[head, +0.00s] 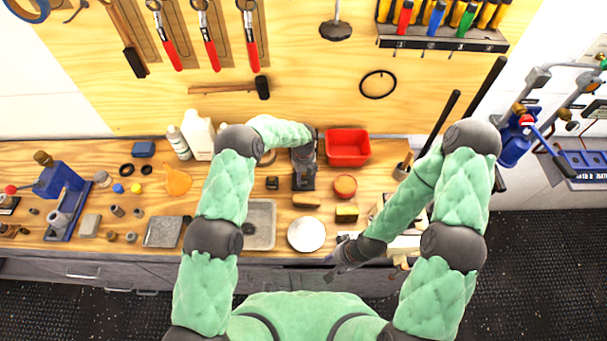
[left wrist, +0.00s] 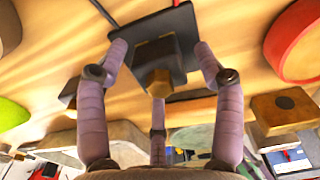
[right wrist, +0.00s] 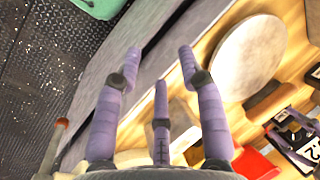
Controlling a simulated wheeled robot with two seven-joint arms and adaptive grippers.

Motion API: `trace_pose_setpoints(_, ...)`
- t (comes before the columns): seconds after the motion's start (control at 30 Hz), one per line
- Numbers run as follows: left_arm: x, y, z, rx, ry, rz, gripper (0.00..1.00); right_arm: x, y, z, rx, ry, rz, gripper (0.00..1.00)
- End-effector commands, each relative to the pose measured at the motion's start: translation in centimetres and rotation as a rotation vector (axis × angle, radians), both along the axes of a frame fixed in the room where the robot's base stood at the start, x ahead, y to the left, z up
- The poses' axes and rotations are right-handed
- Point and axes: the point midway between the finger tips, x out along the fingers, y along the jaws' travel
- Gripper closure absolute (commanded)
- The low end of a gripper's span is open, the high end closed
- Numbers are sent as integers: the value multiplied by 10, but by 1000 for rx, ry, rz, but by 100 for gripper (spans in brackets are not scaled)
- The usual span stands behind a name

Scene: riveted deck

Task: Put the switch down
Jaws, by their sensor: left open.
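The switch (left wrist: 154,60) appears to be the dark block with a brownish, squared front on a dark flat plate, seen in the left wrist view. My left gripper (left wrist: 161,50) is open, with fingers spread on both sides of it; I cannot tell whether they touch it. In the head view my left gripper (head: 303,178) points down at the bench, left of the red bin, and largely hides what is under it. My right gripper (head: 340,268) is low near the bench's front edge. In the right wrist view it (right wrist: 160,55) is open and empty.
A red bin (head: 348,160) stands just right of my left gripper. A white round plate (head: 306,234), a grey tray (head: 260,238) and small blocks lie nearer the front. Bottles (head: 198,138) stand to the left. Free bench room is narrow.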

Motion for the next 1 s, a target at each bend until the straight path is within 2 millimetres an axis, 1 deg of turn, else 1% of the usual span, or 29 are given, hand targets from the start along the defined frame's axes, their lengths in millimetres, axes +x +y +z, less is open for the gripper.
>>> trace_pose_setpoints(0.17,0,0,2,0,0,0,32,0,0,2,0,0,0,60)
trace_pose_setpoints(0.27,0,0,6,0,0,0,32,0,0,7,0,0,0,60)
trace_pose_setpoints(0.47,1,0,38,0,-4,-1,32,0,0,2,0,0,0,60)
trace_pose_setpoints(0.6,1,0,68,-1,-4,-1,32,0,0,1,0,0,0,60)
trace_pose_setpoints(0.7,1,0,87,-1,-3,0,32,0,0,0,0,0,0,60)
trace_pose_setpoints(0.83,1,0,106,0,-1,0,32,0,0,-1,0,0,0,60)
trace_pose_setpoints(1.0,0,0,120,1,0,-1,32,0,0,-2,0,0,0,60)
